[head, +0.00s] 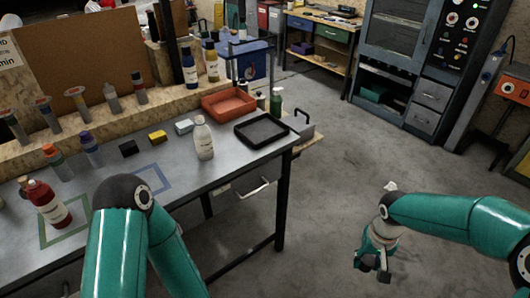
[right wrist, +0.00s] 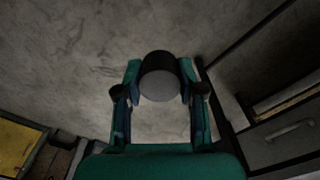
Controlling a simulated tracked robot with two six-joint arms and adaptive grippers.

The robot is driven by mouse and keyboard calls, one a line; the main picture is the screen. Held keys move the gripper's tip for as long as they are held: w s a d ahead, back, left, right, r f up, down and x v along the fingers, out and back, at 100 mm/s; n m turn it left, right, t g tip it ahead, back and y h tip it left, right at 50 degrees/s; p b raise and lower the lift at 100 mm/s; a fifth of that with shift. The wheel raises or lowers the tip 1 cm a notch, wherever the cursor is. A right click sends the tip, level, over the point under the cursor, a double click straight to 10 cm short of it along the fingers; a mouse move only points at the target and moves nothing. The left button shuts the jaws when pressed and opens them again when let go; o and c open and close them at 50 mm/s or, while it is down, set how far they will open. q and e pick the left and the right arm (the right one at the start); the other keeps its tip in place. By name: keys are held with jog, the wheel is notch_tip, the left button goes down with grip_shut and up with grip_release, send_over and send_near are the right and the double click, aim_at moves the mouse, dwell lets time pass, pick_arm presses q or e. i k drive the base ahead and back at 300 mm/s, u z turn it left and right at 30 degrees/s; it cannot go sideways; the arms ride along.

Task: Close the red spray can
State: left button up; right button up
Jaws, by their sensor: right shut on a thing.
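The red spray can (head: 48,205) with a white label stands inside a green taped square (head: 64,237) at the left of the grey workbench. Its top is small in the head view, so I cannot tell whether a cap is on it. My right gripper (head: 375,265) is over the floor to the right of the bench, well away from the can. In the right wrist view, the right gripper (right wrist: 160,92) is shut on a dark cylinder with a grey end face (right wrist: 160,80), like a cap. My left arm crosses the front of the bench, and its gripper is out of view.
A white bottle (head: 203,138), an orange tray (head: 228,103) and a black tray (head: 262,130) stand at the bench's right end. Small blocks and several tubes line the back. A blue taped square (head: 150,182) lies mid-bench. Open floor (head: 340,170) lies right of the bench.

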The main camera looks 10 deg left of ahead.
aim_at(41, 194)
jog(key=u, duration=1.4)
jog(key=k, duration=0.55)
jog(key=u, duration=0.2)
jog(key=i, duration=1.05)
jog(key=z, duration=0.35)
